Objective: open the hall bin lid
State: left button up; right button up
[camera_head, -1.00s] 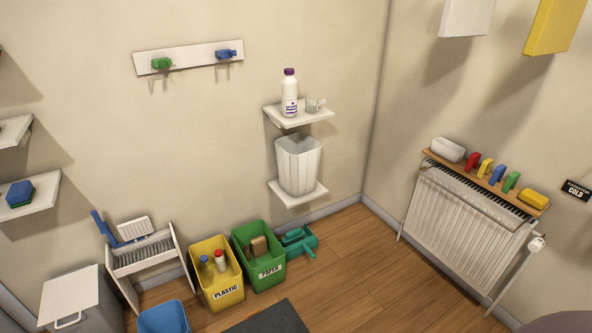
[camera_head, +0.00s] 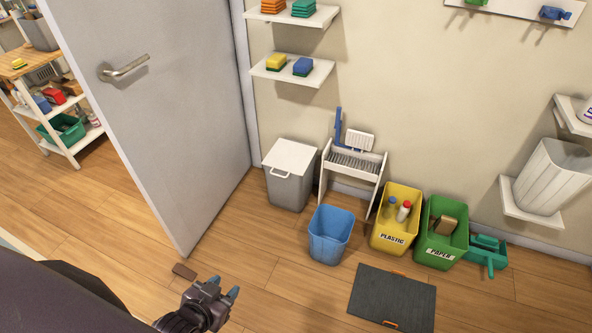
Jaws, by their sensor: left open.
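A grey bin (camera_head: 289,190) with a white lid (camera_head: 290,157) stands on the floor against the wall, beside the open door. The lid is down, and a white handle (camera_head: 280,174) shows at its front edge. My left gripper (camera_head: 224,286) is at the lower left, above the floor. It is open and empty, in front of the bin and well apart from it. My right gripper is not in view.
The grey door (camera_head: 165,110) stands open left of the bin. A white rack (camera_head: 352,165), a blue bucket (camera_head: 330,236), a yellow bin (camera_head: 397,223) and a green bin (camera_head: 442,238) stand to its right. A dark mat (camera_head: 392,298) lies in front. Floor before the bin is clear.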

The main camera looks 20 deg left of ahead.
aim_at(291, 157)
jog(key=i+j+u, duration=0.4)
jog(key=i+j, duration=1.3)
